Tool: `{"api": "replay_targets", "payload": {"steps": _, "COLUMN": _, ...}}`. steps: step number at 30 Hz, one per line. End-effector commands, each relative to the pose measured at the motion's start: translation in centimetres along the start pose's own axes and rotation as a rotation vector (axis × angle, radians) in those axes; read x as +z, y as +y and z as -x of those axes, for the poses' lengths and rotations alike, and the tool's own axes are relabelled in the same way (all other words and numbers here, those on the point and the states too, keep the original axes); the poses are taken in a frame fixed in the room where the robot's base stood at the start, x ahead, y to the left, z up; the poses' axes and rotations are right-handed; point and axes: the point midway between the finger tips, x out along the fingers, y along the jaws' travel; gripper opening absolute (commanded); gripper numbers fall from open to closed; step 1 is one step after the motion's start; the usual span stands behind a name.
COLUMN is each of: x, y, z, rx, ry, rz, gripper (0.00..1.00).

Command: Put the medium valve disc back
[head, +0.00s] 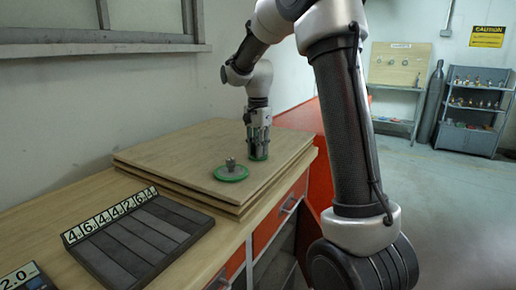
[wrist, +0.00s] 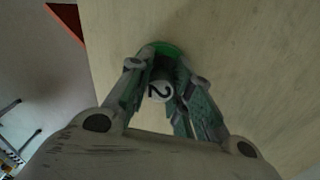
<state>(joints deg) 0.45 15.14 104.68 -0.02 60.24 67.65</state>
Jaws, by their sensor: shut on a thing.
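My gripper (head: 258,148) points down over the wooden boards and is shut on the knob of a green valve disc (head: 258,157). In the wrist view the fingers of my gripper (wrist: 160,72) close around this grey knob, whose pale top bears a 2. The held disc's green edge (wrist: 166,47) shows just beyond the fingertips. The disc is at or just above the board; I cannot tell if it touches. A second, wider-looking green disc (head: 231,174) with a grey knob lies flat on the board, left and nearer. I cannot tell which is the medium one.
The stacked wooden boards (head: 185,160) lie on a bench with red drawers. A dark slatted panel (head: 150,235) with a row of digits lies at the near left, beside a 2.0 plate (head: 18,279). The back of the board is clear. Shelves (head: 474,105) stand far right.

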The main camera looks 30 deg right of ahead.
Motion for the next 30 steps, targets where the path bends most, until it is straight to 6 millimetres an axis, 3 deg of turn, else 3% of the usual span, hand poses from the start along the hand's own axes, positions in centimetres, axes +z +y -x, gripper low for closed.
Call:
{"api": "replay_targets", "payload": {"steps": 2, "x": 0.0, "y": 0.0, "z": -0.2, "rx": 0.001, "ry": 0.0, "rz": 0.0, "gripper": 0.0}}
{"api": "replay_targets", "payload": {"steps": 3, "x": 0.0, "y": 0.0, "z": -0.2, "rx": 0.001, "ry": 0.0, "rz": 0.0, "gripper": 0.28}}
{"api": "replay_targets", "payload": {"steps": 6, "x": 0.0, "y": 0.0, "z": -0.2, "rx": 0.001, "ry": 0.0, "rz": 0.0, "gripper": 0.43}}
{"api": "replay_targets", "payload": {"steps": 17, "x": 0.0, "y": 0.0, "z": 0.3, "rx": -0.001, "ry": 0.001, "rz": 0.0, "gripper": 0.43}}
{"api": "replay_targets", "payload": {"steps": 20, "x": 0.0, "y": -0.1, "z": 1.6, "rx": -0.002, "ry": 0.001, "rz": 0.0, "gripper": 0.43}}
{"api": "replay_targets", "payload": {"steps": 30, "x": 0.0, "y": -0.1, "z": 9.1, "rx": -0.003, "ry": 0.001, "rz": 0.0, "gripper": 0.43}}
